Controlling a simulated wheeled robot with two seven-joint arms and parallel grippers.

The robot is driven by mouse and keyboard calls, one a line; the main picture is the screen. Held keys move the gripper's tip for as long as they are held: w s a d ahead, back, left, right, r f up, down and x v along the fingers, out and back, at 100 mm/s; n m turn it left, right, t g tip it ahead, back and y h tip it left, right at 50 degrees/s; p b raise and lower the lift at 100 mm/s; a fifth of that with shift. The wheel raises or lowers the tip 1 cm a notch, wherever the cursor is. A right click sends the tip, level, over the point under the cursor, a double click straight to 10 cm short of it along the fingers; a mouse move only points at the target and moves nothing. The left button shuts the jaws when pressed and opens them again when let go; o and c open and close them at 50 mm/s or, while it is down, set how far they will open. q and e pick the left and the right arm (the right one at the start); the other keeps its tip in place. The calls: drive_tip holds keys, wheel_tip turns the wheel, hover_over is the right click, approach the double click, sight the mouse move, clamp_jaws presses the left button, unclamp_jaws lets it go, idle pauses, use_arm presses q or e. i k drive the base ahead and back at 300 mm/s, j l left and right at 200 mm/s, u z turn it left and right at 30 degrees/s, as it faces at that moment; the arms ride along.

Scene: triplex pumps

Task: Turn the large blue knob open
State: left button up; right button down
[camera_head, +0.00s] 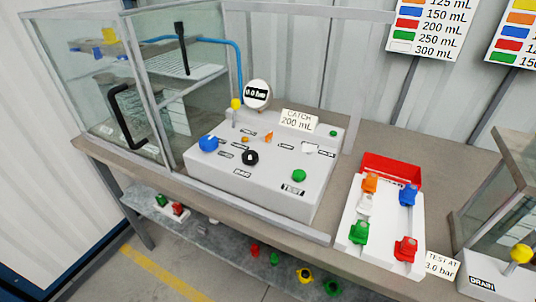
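The large blue knob (208,143) is a round knob at the left end of the sloped grey control panel (268,193), on the bench. A black knob (250,157) sits to its right, and a green button (299,176) is further right on the same panel. A yellow-topped part (236,104) and a round gauge (257,94) reading about 0.0 bar stand behind the blue knob. Nothing touches the blue knob. Neither of my grippers is in view.
A glass enclosure (160,125) with a black handle stands left of the panel. A white tray (384,243) with coloured valve-like pieces and a red bin (391,170) are to the right. A lower shelf (165,212) holds several small parts. Space above the panel's front is clear.

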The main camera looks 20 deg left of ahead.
sight(209, 143)
drive_tip(key=u, duration=1.25)
